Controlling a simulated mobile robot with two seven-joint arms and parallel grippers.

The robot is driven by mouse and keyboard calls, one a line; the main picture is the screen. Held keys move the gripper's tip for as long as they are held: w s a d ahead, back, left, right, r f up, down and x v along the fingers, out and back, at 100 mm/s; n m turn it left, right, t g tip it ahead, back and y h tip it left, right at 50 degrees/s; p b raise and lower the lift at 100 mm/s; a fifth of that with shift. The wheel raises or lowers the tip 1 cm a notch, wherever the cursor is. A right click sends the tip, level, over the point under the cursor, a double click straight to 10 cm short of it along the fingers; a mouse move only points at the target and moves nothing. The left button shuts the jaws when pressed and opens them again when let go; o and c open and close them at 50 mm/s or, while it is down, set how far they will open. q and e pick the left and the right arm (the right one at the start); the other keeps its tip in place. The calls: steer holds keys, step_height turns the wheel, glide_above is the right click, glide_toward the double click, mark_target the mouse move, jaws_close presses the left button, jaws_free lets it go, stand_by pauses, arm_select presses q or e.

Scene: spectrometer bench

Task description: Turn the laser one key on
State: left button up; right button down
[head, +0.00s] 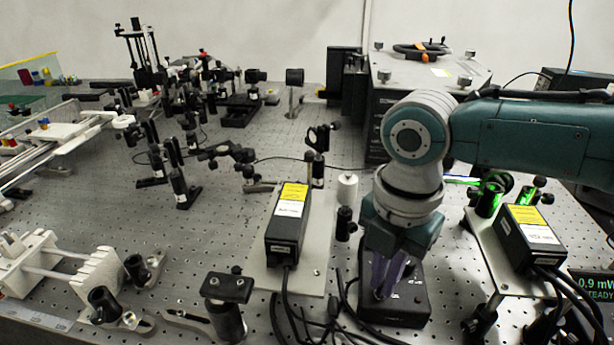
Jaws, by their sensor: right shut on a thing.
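My right gripper (388,282) comes down from the right arm onto a small black control box (412,308) on the bench. Its fingers are shut at the top of this box, on what appears to be the laser one key. The key itself is hidden by the fingers, so its turn position cannot be told. A black laser head (287,232) with yellow and white labels stands on a metal plate left of the box. A second labelled laser head (531,237) stands to the right, with green light behind it. My left gripper is not in view.
Black cables (290,305) run around the control box. A display (594,288) at the right edge reads 0.9 mW STEADY. A large dark instrument (385,110) stands behind my arm. Optics mounts (180,185) crowd the left bench; bare perforated surface lies between.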

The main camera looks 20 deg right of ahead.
steer(key=m+p, duration=0.2)
steer(key=m, duration=0.3)
steer(key=shift+r+m+p, duration=0.15)
steer(key=shift+m+p, duration=0.15)
steer(key=shift+p, duration=0.1)
steer(key=m+p, duration=0.2)
steer(key=m, duration=0.3)
steer(key=shift+m, duration=0.3)
steer(key=c, duration=1)
jaws_free()
step_height(320, 180, up, 10)
steer(key=shift+f+p, duration=0.1)
steer(key=shift+p, duration=1.1)
